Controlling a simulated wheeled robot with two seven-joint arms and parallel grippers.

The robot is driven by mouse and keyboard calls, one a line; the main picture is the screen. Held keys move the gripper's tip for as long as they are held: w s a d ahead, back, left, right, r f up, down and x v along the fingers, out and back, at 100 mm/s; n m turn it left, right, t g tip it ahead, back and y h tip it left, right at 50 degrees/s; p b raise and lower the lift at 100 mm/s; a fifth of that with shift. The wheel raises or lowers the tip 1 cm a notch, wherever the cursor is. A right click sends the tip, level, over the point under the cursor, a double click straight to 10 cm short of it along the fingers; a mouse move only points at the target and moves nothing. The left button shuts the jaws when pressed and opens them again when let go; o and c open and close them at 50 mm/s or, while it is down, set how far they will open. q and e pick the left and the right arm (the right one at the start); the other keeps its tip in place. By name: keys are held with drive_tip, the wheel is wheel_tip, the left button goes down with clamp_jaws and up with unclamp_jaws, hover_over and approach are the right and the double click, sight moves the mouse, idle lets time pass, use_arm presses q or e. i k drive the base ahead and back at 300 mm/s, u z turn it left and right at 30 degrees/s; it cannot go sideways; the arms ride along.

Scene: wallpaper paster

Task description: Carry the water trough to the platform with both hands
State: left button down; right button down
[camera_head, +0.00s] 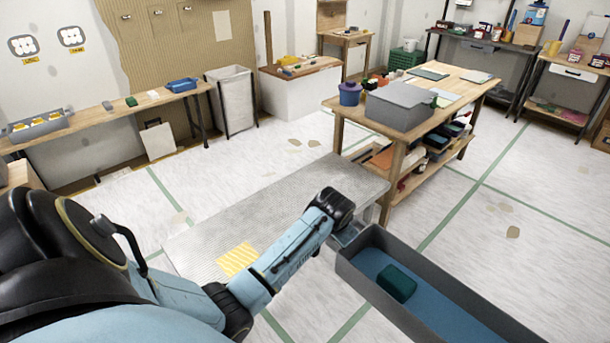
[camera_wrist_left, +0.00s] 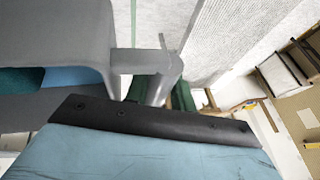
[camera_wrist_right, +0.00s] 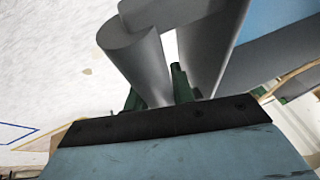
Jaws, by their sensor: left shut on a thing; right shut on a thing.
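The water trough (camera_head: 362,282) is a long grey open box with blue water and a dark green block (camera_head: 396,284) inside. It is at the lower right of the head view, and its near right end is cut off. The platform (camera_head: 290,205) is a grey ribbed metal top with a yellow striped patch, left of the trough. My left gripper (camera_wrist_left: 155,92) is shut on the grey handle at the trough's left end. My right gripper (camera_wrist_right: 157,90) is shut on a grey handle in the right wrist view. The right arm is outside the head view.
A wooden workbench (camera_head: 455,88) stands behind the platform and trough, with a grey box (camera_head: 400,105) and a blue pot (camera_head: 350,94) on it. Wall tables and a white bin (camera_head: 233,100) are at the back left. Pale floor is open on the right.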

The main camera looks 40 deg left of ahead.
sight(277, 201)
drive_tip(key=u, duration=0.15)
drive_tip(key=i, duration=1.85)
drive_tip(key=u, duration=0.95)
drive_tip(key=i, duration=0.5)
drive_tip(key=u, duration=1.35)
drive_tip(key=i, duration=0.75)
drive_tip(key=u, duration=0.6)
